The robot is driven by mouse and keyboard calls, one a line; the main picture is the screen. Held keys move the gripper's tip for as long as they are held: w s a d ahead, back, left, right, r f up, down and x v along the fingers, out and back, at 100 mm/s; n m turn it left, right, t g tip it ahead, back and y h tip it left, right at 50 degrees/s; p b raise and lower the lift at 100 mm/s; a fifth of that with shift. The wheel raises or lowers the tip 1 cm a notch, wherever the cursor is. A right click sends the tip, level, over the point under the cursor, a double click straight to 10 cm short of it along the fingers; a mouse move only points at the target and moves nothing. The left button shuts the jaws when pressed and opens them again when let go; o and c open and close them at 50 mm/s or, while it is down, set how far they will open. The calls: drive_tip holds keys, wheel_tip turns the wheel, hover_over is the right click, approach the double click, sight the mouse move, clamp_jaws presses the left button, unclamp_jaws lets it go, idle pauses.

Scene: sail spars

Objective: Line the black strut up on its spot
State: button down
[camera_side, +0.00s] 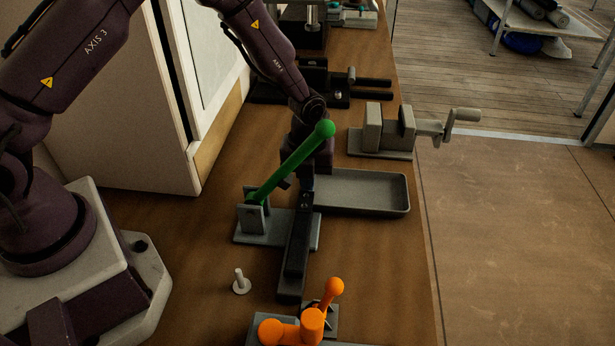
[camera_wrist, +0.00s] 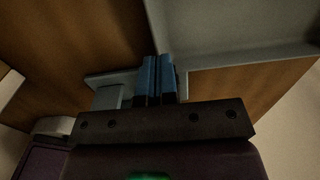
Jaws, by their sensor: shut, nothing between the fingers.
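The black strut (camera_side: 295,255) is a long dark bar in the side view. It runs from beneath my gripper towards the camera, across the right part of a grey base plate (camera_side: 270,229). I cannot tell whether it rests flat on the plate. My gripper (camera_side: 307,184) is above the strut's far end, fingers pointing down. In the wrist view its two blue fingers (camera_wrist: 156,64) are together with nothing between them. Contact between fingertips and strut is unclear. The strut does not show clearly in the wrist view. No marked spot can be made out.
A tilted green rod (camera_side: 290,165) with a ball end rises from a bracket beside my gripper. A grey tray (camera_side: 407,195) lies to the right, and a vise (camera_side: 395,130) stands behind it. A pale peg (camera_side: 240,283) and an orange part (camera_side: 312,323) are nearer the camera.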

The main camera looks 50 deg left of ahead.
drive_tip(key=shift+s+f, duration=0.45)
drive_tip(key=shift+f, duration=0.2)
drive_tip(key=shift+w, duration=0.15)
drive_tip(key=shift+w+a, duration=0.15)
drive_tip(key=shift+a, duration=0.25)
drive_tip(key=shift+r, duration=0.25)
wheel_tip(320, 180, up, 7)
drive_tip(key=shift+w+f, duration=0.1)
